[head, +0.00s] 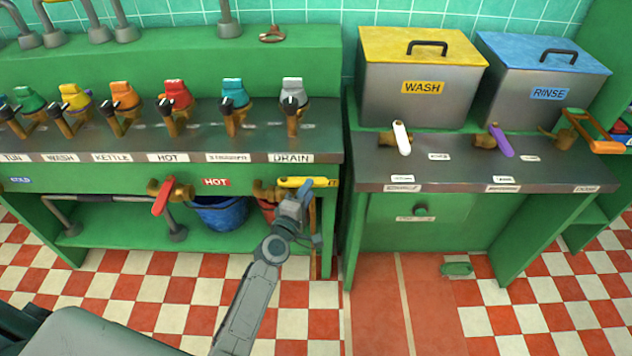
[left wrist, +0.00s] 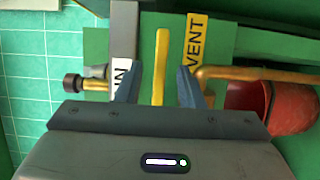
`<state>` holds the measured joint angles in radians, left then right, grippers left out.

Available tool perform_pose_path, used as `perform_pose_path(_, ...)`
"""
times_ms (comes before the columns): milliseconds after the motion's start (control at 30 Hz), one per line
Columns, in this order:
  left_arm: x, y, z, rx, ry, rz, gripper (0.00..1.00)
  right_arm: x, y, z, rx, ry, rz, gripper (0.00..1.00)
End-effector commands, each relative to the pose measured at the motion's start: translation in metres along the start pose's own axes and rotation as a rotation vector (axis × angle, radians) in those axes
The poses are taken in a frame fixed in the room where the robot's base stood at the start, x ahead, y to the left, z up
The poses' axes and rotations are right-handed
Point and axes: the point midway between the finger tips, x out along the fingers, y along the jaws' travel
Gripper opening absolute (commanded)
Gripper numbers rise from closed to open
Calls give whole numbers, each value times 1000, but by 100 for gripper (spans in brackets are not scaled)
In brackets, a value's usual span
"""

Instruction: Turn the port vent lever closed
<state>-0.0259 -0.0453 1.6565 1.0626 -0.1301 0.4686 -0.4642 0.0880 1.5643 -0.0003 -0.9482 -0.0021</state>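The yellow vent lever (head: 297,181) sits on a brass valve on the front of the left green counter, its handle lying level and pointing right. In the left wrist view, the lever (left wrist: 161,68) runs between my finger pads beside the yellow VENT label (left wrist: 194,42). My left gripper (head: 302,196) is at the lever from below and in front. Its fingers (left wrist: 157,90) are apart, one on each side of the handle, with visible gaps. My left gripper hides part of the lever and valve in the head view. My right gripper is not in view.
A red lever (head: 163,195) by the HOT label (head: 216,182) is to the left. A row of coloured taps, ending at DRAIN (head: 292,157), stands above. Blue (head: 222,214) and red buckets sit below. The right counter (head: 440,178) holds white and purple levers.

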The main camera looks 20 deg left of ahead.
Motion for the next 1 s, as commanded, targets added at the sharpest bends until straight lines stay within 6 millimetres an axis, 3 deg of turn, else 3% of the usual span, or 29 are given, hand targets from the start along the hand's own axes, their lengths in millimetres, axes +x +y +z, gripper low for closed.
perform_pose_path(100, 22, 0, 0, 1, 0, 0, 35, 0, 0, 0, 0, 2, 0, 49)
perform_pose_path(300, 42, -1, 0, 1, 0, 0, 35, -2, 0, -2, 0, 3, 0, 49)
perform_pose_path(667, 46, -1, 0, 2, 0, -1, 35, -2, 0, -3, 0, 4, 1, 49)
perform_pose_path(833, 46, -1, 0, 2, 0, -1, 1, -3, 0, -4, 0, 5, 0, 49)
perform_pose_path(1000, 46, -1, 0, 2, 0, -2, 0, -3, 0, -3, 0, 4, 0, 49)
